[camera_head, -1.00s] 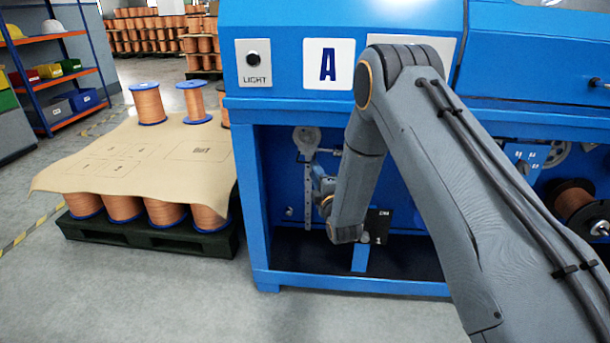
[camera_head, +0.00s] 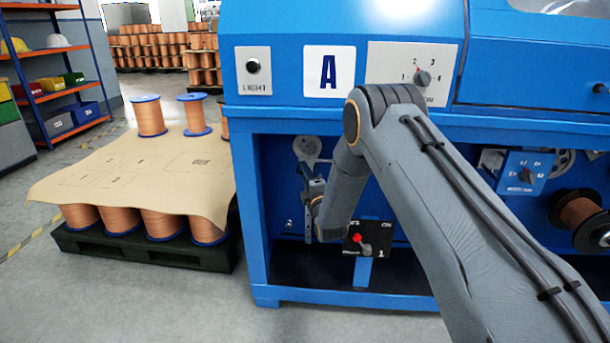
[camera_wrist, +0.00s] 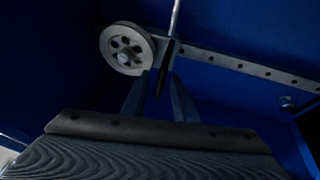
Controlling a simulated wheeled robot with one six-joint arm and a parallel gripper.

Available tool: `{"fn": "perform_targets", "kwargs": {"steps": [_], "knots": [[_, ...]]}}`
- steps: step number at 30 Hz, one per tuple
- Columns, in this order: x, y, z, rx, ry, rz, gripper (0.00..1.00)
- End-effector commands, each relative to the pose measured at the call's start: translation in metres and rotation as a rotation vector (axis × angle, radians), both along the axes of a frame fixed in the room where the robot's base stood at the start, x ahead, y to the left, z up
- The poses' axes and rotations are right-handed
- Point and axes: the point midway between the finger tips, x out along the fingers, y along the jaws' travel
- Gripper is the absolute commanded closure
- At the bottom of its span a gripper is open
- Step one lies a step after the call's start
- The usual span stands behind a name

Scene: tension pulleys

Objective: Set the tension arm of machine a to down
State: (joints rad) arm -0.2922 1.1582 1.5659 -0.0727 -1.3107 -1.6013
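Machine A, marked by a white sign (camera_head: 329,71), has an open bay below. There the tension arm, a perforated grey bar (camera_wrist: 240,66), carries a round pulley wheel (camera_wrist: 127,48) at one end. In the head view the wheel (camera_head: 307,148) is at the top, and the bar runs down from it, partly hidden by my gripper (camera_head: 314,189). In the wrist view my gripper (camera_wrist: 161,77) has its two fingers apart, close by the bar near the wheel. A dark strip and a thin light rod show between and beyond the fingertips; contact is unclear.
A black box with a red-marked knob (camera_head: 362,241) stands in the bay, right of the bar. A dial panel (camera_head: 413,75) is above. A pallet of copper spools (camera_head: 163,222) under a brown sheet (camera_head: 120,175) is at left. Grey floor in front is clear.

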Motion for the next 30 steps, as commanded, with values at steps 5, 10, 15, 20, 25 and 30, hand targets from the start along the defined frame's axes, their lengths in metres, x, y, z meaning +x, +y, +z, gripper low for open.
{"fn": "perform_targets", "kwargs": {"steps": [5, 10, 15, 20, 25, 30], "knots": [[-0.0002, -0.0002, 0.0002, 0.0, 0.0, 0.0, 0.8], [-0.0001, -0.0001, 0.0004, 0.0, -0.001, 0.0, 1.0], [-0.0003, 0.0005, 0.0005, 0.0, -0.001, 0.001, 1.0], [-0.0004, 0.001, 0.0005, 0.0, -0.001, 0.002, 1.0], [-0.0005, 0.0014, 0.0005, 0.0, -0.001, 0.002, 1.0], [-0.0006, 0.0019, 0.0005, 0.0, -0.001, 0.003, 1.0]]}}
